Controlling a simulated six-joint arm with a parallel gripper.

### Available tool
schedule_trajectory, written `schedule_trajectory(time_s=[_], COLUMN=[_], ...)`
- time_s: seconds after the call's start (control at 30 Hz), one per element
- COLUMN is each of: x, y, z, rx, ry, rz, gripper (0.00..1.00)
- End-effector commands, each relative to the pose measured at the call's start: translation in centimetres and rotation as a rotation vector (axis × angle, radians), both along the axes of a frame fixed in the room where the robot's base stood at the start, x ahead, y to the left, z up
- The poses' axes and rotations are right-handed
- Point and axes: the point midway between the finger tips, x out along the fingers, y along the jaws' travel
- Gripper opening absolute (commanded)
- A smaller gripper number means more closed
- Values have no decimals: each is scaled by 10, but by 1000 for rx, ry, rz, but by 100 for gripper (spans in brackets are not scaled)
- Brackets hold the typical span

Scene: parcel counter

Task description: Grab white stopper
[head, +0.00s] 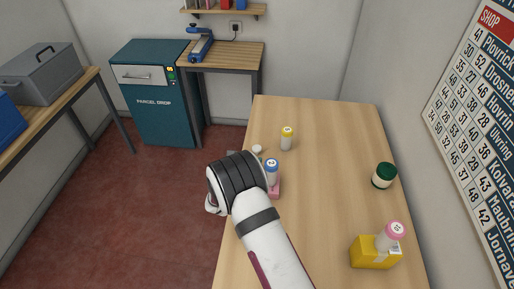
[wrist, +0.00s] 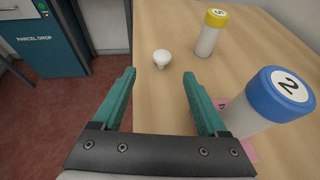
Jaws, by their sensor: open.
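The white stopper (wrist: 162,58) stands on the wooden counter near its left edge. In the wrist view it lies ahead of my gripper (wrist: 160,80), between the lines of the two green fingers and apart from them. My gripper is open and empty. In the head view the small white stopper (head: 257,149) shows just beyond my wrist, which hides my fingers there.
A blue-capped bottle (wrist: 275,102) stands close to my right finger, by a pink item (wrist: 250,146). A yellow-capped bottle (wrist: 210,34) stands behind the stopper to the right. A dark green jar (head: 384,176) and a yellow box (head: 374,253) with a pink-capped bottle (head: 392,237) are farther right. The counter's middle (head: 325,190) is clear.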

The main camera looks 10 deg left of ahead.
Motion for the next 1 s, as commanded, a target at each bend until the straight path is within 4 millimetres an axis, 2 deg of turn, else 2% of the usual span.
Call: schedule_trajectory(time_s=[0.1,0.23,0.43,0.53,0.7,0.77,1.0], x=[21,36,71,78,78,78,78], y=[-4,-7,-16,-16,-16,-16,-16], z=[-9,-15,-28,-30,-30,-30,-30], rx=[0,-1,-1,-1,-1,-1,-1], ry=[0,0,0,0,0,0,0], rz=[-1,-1,-2,0,0,0,0], gripper=[76,76,76,76,76,66,23])
